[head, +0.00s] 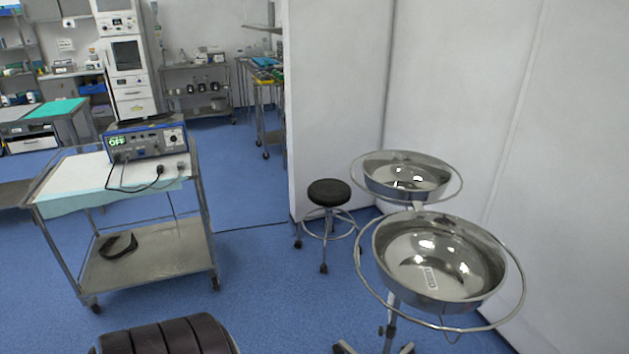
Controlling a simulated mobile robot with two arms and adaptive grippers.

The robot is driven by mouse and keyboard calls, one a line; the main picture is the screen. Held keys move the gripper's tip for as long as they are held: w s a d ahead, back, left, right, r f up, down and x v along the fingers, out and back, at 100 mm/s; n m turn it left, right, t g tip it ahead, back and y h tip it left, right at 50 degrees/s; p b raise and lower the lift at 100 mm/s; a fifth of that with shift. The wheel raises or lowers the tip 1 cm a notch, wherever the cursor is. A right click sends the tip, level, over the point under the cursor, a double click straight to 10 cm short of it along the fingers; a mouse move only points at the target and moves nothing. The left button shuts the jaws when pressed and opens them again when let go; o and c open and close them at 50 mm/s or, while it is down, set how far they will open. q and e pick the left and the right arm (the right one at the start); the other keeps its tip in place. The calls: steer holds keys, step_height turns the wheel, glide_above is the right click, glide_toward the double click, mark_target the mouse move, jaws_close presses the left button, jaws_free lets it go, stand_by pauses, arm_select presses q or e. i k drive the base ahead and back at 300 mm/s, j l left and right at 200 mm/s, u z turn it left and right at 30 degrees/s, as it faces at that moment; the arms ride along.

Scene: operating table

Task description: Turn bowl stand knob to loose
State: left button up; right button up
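A bowl stand stands at the right of the head view. Its near steel bowl (430,265) sits in a wide ring, and a second steel bowl (405,178) sits in a ring behind it. The stand's upright pole (390,330) drops below the near bowl to a dark wheeled base. A small dark shape on the pole (381,331) could be the knob, but it is too small to tell its setting. Neither of my grippers shows in this view.
A steel cart (150,262) at the left carries a blue device (146,141) with a green "OFF" display. A black stool (329,193) stands behind the stand near the white wall (335,90). A dark padded surface (165,338) is at the bottom. Blue floor (285,305) is clear between cart and stand.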

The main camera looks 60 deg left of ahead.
mark_target(380, 330)
steer(key=u, duration=1.5)
steer(key=z, duration=0.3)
steer(key=i+j+z, duration=0.3)
steer(key=j+z, duration=0.35)
steer(key=i+j+z, duration=0.15)
steer(key=j+z, duration=0.15)
steer(key=j, duration=0.2)
